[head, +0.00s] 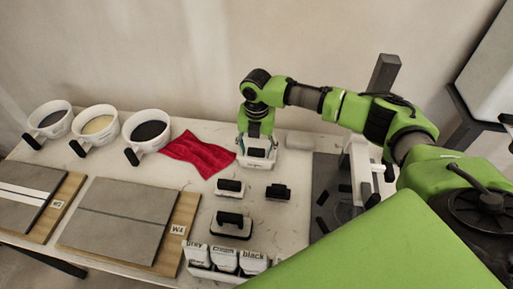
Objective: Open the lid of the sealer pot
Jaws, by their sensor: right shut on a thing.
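The sealer pot (264,166) appears to be the pale container at the back middle of the table, right of the red cloth; my right gripper hides much of it. My right gripper (258,153) points down on top of it and is shut on its lid. The fingertips and the lid's edge are too small and covered to tell whether the lid is raised or still seated. My left gripper is not in view.
White handled cups (155,142) stand at the back left, beside a red cloth (197,152). Tile boards (128,222) lie in front. Dark-handled tools (231,224) and a rack of labelled bags (224,262) fill the middle front. A dark mat (326,185) lies right of the pot.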

